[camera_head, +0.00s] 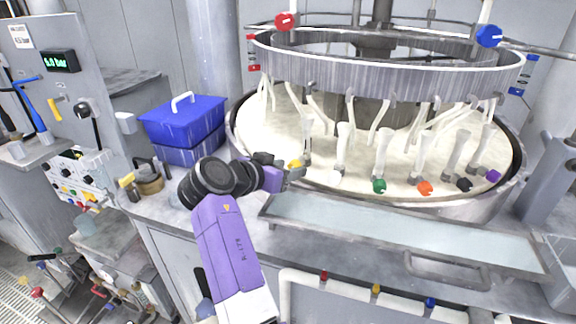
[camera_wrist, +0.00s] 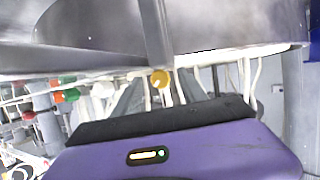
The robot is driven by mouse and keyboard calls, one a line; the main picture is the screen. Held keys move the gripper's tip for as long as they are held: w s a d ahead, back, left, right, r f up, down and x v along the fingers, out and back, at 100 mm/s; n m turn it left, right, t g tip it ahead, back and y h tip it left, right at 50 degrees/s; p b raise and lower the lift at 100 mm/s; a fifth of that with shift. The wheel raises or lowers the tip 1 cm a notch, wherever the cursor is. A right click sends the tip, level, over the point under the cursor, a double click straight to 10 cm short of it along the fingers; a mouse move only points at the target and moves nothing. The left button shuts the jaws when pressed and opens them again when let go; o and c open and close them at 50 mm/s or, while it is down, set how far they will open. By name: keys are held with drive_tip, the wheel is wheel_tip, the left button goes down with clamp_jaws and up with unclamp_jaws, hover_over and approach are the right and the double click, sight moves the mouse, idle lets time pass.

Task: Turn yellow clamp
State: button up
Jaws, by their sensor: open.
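The yellow clamp (camera_head: 295,164) is a small yellow knob at the left end of a row of coloured knobs, low along the front of the round polishing platen (camera_head: 262,140). In the wrist view it is a round yellow knob (camera_wrist: 160,78) near the middle, just beyond the dark edge of my gripper's body. My gripper (camera_head: 290,174) is open at the platen's front left rim, right beside the yellow clamp. Its fingers are small in the head view and partly merge with the clamp, so I cannot tell whether they touch it.
White, green (camera_head: 379,186), orange (camera_head: 424,187), black and purple knobs follow to the right along the platen. A long shallow tray (camera_head: 400,228) lies in front. A blue box (camera_head: 183,122) stands at left. A metal ring (camera_head: 390,75) hangs above the platen.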

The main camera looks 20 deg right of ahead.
drive_tip(key=shift+w+d+f, duration=0.1)
drive_tip(key=shift+d, duration=0.05)
drive_tip(key=shift+c, duration=0.2)
clamp_jaws()
drive_tip(key=shift+w+n+g+h+b, duration=0.1)
drive_tip(key=shift+n+g+h+b, duration=0.4)
drive_tip(key=shift+n, duration=0.5)
drive_tip(key=shift+w+n+g+h+b, duration=0.1)
drive_tip(key=shift+n+g+h+b, duration=0.35)
drive_tip(key=shift+n, duration=0.55)
drive_tip(key=shift+a, duration=0.2)
